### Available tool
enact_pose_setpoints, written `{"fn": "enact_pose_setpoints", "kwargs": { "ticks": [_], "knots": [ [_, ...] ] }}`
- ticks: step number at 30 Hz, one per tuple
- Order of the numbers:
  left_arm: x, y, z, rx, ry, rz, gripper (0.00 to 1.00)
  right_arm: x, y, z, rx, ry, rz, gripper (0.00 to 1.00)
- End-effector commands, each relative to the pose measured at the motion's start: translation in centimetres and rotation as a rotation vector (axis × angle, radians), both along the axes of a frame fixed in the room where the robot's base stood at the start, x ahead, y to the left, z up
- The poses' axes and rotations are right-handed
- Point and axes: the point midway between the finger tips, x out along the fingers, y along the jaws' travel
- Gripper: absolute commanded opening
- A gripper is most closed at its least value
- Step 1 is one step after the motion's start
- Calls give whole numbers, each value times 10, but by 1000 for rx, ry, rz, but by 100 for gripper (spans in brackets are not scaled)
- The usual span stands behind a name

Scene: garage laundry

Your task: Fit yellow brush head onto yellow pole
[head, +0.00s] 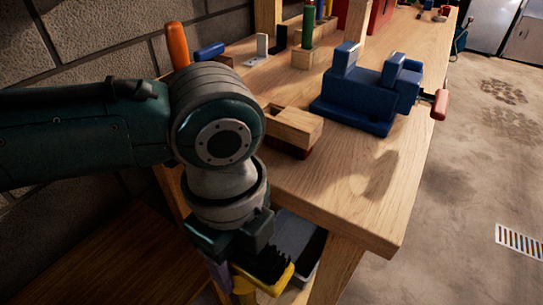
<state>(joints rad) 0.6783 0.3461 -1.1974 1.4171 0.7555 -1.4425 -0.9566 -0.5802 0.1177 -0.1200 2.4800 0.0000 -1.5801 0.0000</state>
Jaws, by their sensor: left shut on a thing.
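My left gripper (237,243) points down past the near end of the workbench, beside its left front corner. It is shut on the yellow brush head (283,283), which shows just below the fingers with its dark bristles facing up. The grip itself is partly hidden by the wrist. Another yellow part (243,289) shows below the gripper; I cannot tell whether it is the pole or part of the brush head. No yellow pole can be made out clearly. My right gripper is not in view.
The wooden workbench (345,210) carries a blue vise (365,92) with a red handle, a wooden block (293,128), an orange handle (177,45) and a blue item (209,50). A bin-like grey thing (300,240) sits below the bench. Floor at right is open.

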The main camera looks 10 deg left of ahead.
Motion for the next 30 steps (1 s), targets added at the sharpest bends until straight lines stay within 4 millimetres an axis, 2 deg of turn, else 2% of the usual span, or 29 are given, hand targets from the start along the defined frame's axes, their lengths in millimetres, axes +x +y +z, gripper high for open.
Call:
{"fn": "enact_pose_setpoints", "kwargs": {
  "ticks": [30],
  "knots": [
    [0, 0, -16, -1, 0, 0, 1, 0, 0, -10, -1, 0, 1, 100]
  ]
}}
